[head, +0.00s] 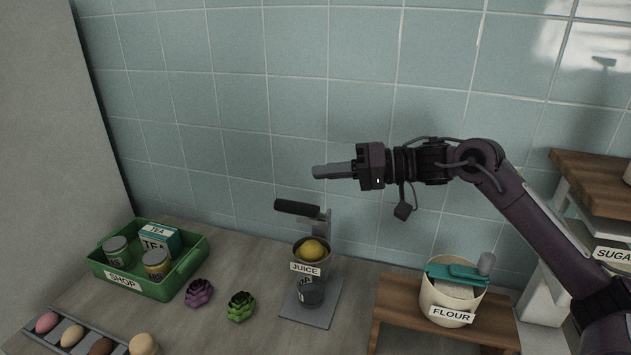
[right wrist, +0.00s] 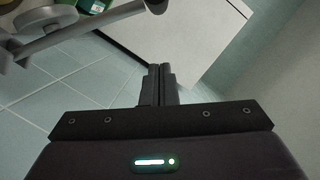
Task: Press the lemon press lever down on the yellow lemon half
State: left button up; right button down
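The lemon press (head: 328,240) stands on a grey base plate on the counter. Its lever with a dark handle (head: 297,207) is raised and sticks out to the left. The yellow lemon half (head: 313,250) sits in the cup above the JUICE label, with a dark jar below it. My right gripper (head: 320,172) is above the press and higher than the lever handle, pointing left and apart from it. In the right wrist view its fingers (right wrist: 158,82) are together with nothing visible between them. My left gripper is not in view.
A green SHOP crate (head: 185,284) with tins and a tea box stands at left. Purple (head: 199,292) and green (head: 240,306) succulents lie between crate and press. A FLOUR pot (head: 437,302) stands on a wooden stand at right. An egg tray (head: 88,337) is at front left.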

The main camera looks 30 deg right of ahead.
jog(key=shift+s+a+f+p, duration=0.3)
jog(key=shift+a+f+p, duration=0.15)
jog(key=shift+a+f, duration=0.35)
jog(key=shift+s+a+f+p, duration=0.35)
jog(key=shift+a+f, duration=0.25)
jog(key=shift+a, duration=0.35)
jog(key=s+a+f+n+b, duration=0.2)
jog(key=s+a+f, duration=0.1)
jog(key=f, duration=0.3)
jog(key=shift+a+n+h, duration=0.25)
jog(key=shift+n+h, duration=0.05)
jog(key=shift+h, duration=0.1)
jog(key=shift+f, duration=0.1)
